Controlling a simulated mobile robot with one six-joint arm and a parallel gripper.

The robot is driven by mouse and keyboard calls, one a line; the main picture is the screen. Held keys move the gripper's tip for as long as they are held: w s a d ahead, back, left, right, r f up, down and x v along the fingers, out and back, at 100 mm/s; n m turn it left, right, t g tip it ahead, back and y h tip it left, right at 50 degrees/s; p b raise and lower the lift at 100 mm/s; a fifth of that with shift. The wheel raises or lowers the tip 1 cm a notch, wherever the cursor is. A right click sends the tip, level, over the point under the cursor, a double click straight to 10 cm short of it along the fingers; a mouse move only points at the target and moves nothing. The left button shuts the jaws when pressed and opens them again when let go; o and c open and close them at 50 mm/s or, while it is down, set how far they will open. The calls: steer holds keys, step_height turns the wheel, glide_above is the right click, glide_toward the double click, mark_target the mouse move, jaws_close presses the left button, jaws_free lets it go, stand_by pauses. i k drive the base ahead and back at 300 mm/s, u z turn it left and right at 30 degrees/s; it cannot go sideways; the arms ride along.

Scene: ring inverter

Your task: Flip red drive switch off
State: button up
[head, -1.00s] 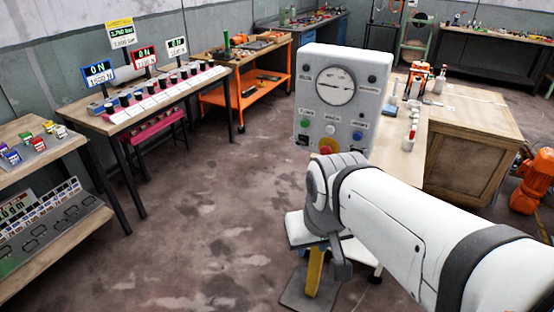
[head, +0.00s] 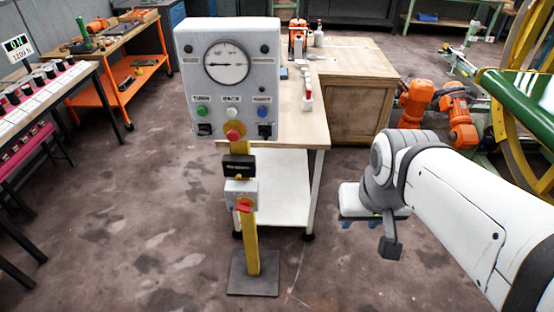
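A grey control box (head: 228,75) with a round dial stands on a yellow post (head: 250,245). A red knob (head: 234,131) sits at its lower edge, below green, white and blue buttons. A smaller light box (head: 240,193) lower on the post bears a red switch (head: 244,206). I cannot tell from here which red control is the drive switch, nor its position. My gripper (head: 362,221) is at the end of my white arm, to the right of the post and apart from it. Its fingers are mostly hidden behind the wrist.
A wooden-topped workbench (head: 312,130) with a white lower shelf stands right behind the post. An orange robot arm (head: 440,105) and a green and yellow machine (head: 530,95) are at the right. A bench with switches (head: 30,95) is at the left. The floor before the post is clear.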

mark_target(244, 206)
steer(key=z, duration=1.35)
steer(key=k, duration=1.25)
steer(key=u, duration=1.75)
steer(key=i, duration=1)
steer(key=u, duration=0.05)
